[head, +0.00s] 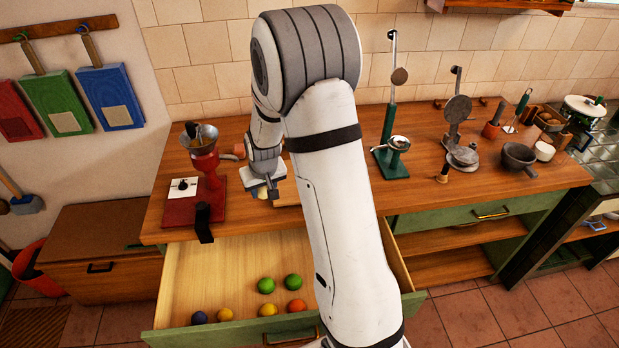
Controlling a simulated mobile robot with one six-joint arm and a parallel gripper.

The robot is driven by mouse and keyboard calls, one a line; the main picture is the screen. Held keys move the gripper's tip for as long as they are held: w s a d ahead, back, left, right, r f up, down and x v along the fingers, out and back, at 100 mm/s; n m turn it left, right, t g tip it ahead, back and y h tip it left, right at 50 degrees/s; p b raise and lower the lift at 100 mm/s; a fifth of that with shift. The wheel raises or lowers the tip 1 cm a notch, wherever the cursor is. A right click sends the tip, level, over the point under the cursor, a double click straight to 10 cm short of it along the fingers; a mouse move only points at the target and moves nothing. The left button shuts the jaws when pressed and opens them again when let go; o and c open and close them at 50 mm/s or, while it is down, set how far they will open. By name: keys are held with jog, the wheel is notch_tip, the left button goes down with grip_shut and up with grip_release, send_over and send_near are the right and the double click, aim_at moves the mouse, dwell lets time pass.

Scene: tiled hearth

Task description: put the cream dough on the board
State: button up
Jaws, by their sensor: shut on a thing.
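My gripper (262,191) is shut on a small pale yellow-cream ball, the cream dough (262,195), of which only a little shows below the jaws. It is over the wooden counter, just right of the red grinder. A lighter wooden edge, which looks like the board (287,194), shows directly right of the gripper. My arm hides most of it. I cannot tell whether the dough touches anything beneath it.
A red grinder (205,170) stands close left of the gripper. Below, an open drawer (190,275) holds several coloured balls, including a green ball (265,285) and an orange ball (296,305). A green press (391,150) stands right of my arm.

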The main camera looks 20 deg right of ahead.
jog(key=w+d+r+n+b, duration=0.15)
jog(key=w+d, duration=0.25)
jog(key=d, duration=0.5)
jog(key=w+d+r+b, duration=0.2)
jog(key=w+d+b, duration=0.1)
jog(key=d, duration=0.6)
jog(key=shift+w+a+f+p, duration=0.1)
jog(key=shift+f+p, duration=0.4)
jog(key=shift+f, duration=1.95)
jog(key=shift+w+f+p, duration=0.1)
jog(key=shift+f+p, duration=0.35)
jog(key=shift+f, duration=2)
jog(key=o, duration=0.9)
jog(key=shift+o, duration=0.2)
jog(key=shift+r, duration=0.1)
